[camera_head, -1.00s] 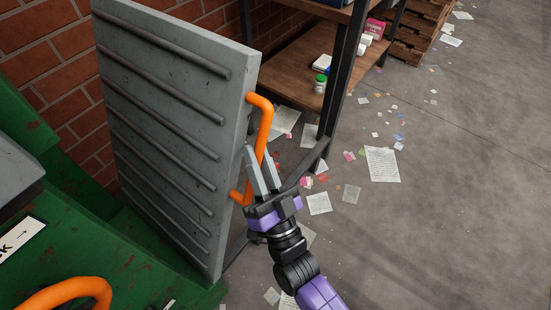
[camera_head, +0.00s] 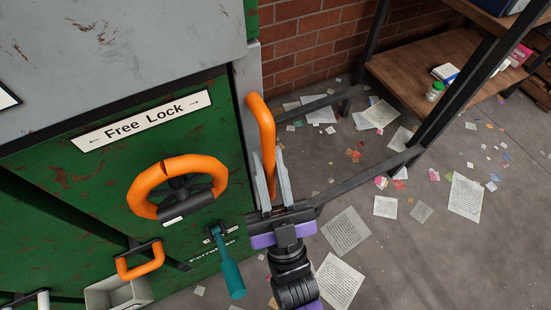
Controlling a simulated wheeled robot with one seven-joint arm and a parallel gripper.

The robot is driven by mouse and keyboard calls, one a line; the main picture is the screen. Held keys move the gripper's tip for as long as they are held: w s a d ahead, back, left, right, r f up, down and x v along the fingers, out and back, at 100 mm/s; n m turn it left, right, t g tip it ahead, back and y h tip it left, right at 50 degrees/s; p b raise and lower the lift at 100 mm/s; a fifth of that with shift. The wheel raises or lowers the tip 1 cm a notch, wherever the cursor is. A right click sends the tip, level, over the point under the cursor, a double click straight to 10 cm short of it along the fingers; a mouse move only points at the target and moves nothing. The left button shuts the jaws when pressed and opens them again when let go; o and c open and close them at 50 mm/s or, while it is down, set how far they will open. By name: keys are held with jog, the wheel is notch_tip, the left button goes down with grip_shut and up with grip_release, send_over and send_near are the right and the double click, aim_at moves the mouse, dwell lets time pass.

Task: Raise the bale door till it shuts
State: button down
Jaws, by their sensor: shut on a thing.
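The bale door (camera_head: 248,85) shows only as a narrow grey strip along the right side of the green machine (camera_head: 90,200). Most of its face is hidden from this view. Its orange bar handle (camera_head: 262,122) stands out from that strip, upright with a slight tilt. My gripper (camera_head: 266,155) is shut on the lower part of this handle, one grey finger on each side. I cannot tell whether the door meets its frame fully.
The machine's front carries an orange wheel (camera_head: 142,180), a "Free Lock" sign (camera_head: 142,122), a teal lever (camera_head: 230,265) and a small orange handle (camera_head: 140,260). A shelf rack (camera_head: 425,75) stands right of the handle. Papers (camera_head: 347,232) litter the floor.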

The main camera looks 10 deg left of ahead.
jog(key=shift+s+a+f+n+y, duration=0.3)
jog(key=shift+s+a+y, duration=0.15)
jog(key=shift+a, duration=0.15)
jog(key=c, duration=1.3)
grip_release()
jog(key=shift+r+h, duration=0.1)
jog(key=shift+h, duration=0.15)
jog(key=shift+w+d+r, duration=0.1)
jog(key=shift+w+d, duration=0.05)
jog(key=shift+d, duration=0.05)
jog(key=v, duration=0.8)
jog(key=shift+r, duration=0.1)
